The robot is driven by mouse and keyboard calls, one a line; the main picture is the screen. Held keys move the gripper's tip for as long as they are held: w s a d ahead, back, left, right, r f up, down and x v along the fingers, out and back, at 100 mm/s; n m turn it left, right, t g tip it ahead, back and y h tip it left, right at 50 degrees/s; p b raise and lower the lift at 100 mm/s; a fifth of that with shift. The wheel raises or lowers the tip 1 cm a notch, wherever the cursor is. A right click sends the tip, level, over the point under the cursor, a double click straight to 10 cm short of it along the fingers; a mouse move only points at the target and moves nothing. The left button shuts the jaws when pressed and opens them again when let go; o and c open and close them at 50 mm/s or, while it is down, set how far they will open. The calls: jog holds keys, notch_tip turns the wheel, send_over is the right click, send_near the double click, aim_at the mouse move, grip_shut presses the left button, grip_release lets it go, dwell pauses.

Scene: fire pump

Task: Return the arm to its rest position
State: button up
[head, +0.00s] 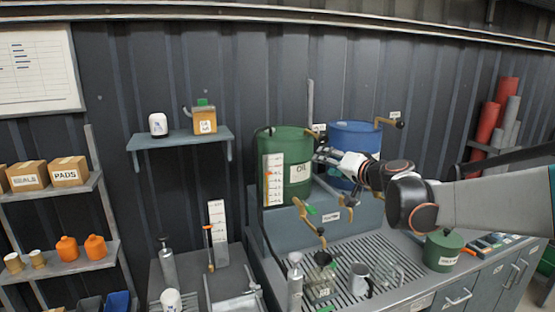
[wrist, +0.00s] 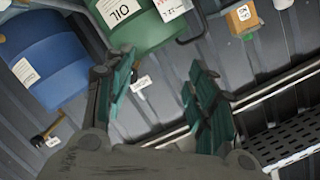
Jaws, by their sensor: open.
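My arm comes in from the right in the head view, and my gripper (head: 326,156) is in the air in front of the green OIL drum (head: 287,165) and the blue drum (head: 355,145). In the wrist view my gripper (wrist: 165,100) has its two dark green fingers apart, with nothing between them but the wall behind. The view is tilted; the blue drum (wrist: 48,65) and the green drum (wrist: 150,20) show at the upper left. I cannot tell from the head view how far the fingers are from the drums.
Below the arm is a slatted bench (head: 345,275) with a grey mug (head: 360,279), small bottles and a green lidded pot (head: 443,249). Brass taps (head: 313,228) stick out above it. Red cylinders (head: 490,120) stand at right.

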jog(key=s+a+f+n+g+b, duration=0.1)
jog(key=s+a+f, duration=0.1)
jog(key=s, duration=0.3)
jog(key=s+a+f+n+g+b, duration=0.1)
jog(key=s+a+f, duration=0.1)
jog(key=s, duration=0.4)
jog(key=s+d+f+n+g+h+b, duration=0.1)
jog(key=s+d+f+g+h+b, duration=0.1)
jog(key=s+f, duration=0.8)
jog(key=s+d+f+g+h+b, duration=0.3)
jog(key=s+f, duration=0.8)
jog(key=s, duration=0.9)
jog(key=shift+d+f+n+g+h+b, duration=0.25)
jog(key=shift+d+n+h+b, duration=0.2)
jog(key=shift+h+b, duration=0.45)
